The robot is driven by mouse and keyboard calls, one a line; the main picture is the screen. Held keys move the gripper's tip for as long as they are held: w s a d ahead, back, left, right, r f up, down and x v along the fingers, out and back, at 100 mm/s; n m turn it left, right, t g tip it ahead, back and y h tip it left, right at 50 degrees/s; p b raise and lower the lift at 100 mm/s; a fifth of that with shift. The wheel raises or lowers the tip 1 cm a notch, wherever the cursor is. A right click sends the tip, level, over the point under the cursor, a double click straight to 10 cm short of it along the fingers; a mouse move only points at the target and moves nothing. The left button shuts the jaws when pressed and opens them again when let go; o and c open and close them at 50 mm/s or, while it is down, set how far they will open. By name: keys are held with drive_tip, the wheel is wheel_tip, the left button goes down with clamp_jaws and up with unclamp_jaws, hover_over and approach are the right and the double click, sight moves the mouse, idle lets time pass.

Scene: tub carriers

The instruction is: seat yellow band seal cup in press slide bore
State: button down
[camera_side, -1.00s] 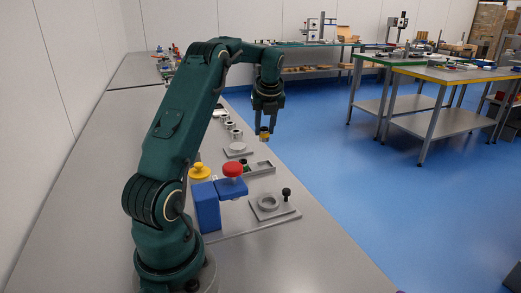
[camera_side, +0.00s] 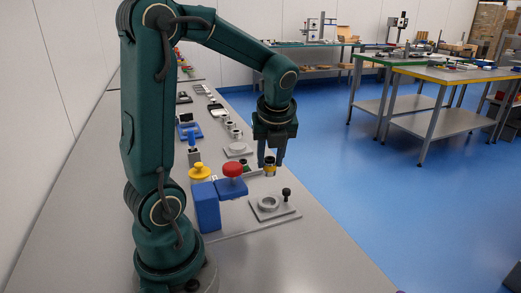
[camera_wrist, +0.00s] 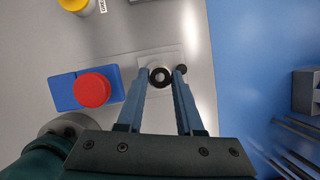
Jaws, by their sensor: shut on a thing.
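The yellow band seal cup (camera_side: 270,170), a small dark cup with a yellow band, is between the fingertips of my gripper (camera_side: 270,163). In the wrist view my gripper (camera_wrist: 160,76) is shut on the cup (camera_wrist: 160,82), whose dark round opening faces the camera. The press slide (camera_side: 258,211) is a grey plate with a raised ring around its bore (camera_side: 269,203) and a black knob (camera_side: 286,194). My gripper holds the cup above and behind the ring in the side view. In the wrist view the cup overlaps the slide plate (camera_wrist: 174,51) and hides the bore.
A blue press body (camera_side: 207,207) with a red button (camera_side: 233,170) stands left of the slide. A round grey plate (camera_side: 238,149) and several metal cups (camera_side: 232,128) stand further back. The bench's right edge is close.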

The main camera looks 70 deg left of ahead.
wheel_tip(320, 180, down, 9)
idle(0.4)
drive_tip(key=shift+f, duration=0.15)
drive_tip(key=c, duration=0.8)
unclamp_jaws()
drive_tip(key=shift+c, duration=0.2)
